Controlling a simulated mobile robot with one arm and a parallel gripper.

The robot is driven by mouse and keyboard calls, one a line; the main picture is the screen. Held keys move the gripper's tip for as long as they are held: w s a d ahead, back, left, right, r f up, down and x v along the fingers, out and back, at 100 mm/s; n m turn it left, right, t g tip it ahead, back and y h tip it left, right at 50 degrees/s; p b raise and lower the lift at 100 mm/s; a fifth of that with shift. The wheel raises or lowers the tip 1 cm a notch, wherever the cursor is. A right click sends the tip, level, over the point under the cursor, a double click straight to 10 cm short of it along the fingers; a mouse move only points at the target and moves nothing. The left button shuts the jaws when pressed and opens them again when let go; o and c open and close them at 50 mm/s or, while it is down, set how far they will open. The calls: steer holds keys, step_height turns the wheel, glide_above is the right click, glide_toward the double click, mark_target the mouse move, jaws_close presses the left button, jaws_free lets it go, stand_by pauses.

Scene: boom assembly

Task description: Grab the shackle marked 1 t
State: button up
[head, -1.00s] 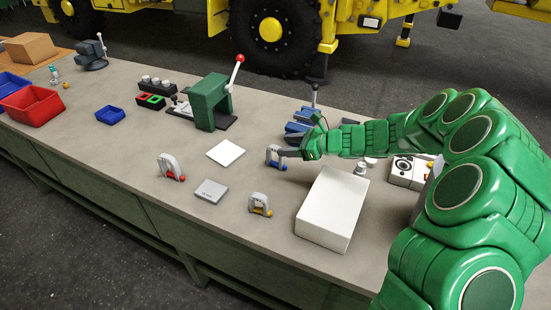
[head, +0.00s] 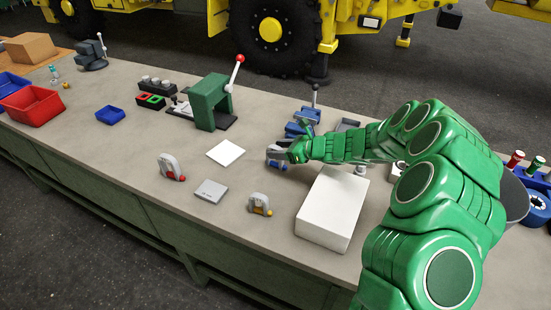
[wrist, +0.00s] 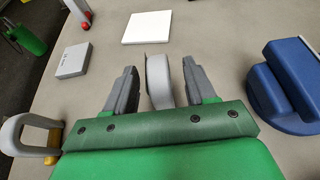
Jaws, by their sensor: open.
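Three grey shackles stand on the bench. One has a red pin (head: 171,167), and one has a yellow pin (head: 259,204), which also shows at the left of the wrist view (wrist: 32,138). The third, with a blue pin (head: 276,164), is at my gripper (head: 279,151). In the wrist view its grey bow (wrist: 159,82) stands between the two fingers of my open gripper (wrist: 160,72), with a gap on each side. The fingers hide part of it in the head view. I cannot read a load mark on any shackle.
A white box (head: 332,208) stands close below my forearm. A blue vise (head: 303,125) is just behind my gripper. A white square plate (head: 225,152) and a grey block (head: 210,191) lie to the left. A green press (head: 209,103) stands farther back.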

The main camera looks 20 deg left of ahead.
mark_target(271, 149)
steer(key=shift+x, duration=1.8)
jaws_close()
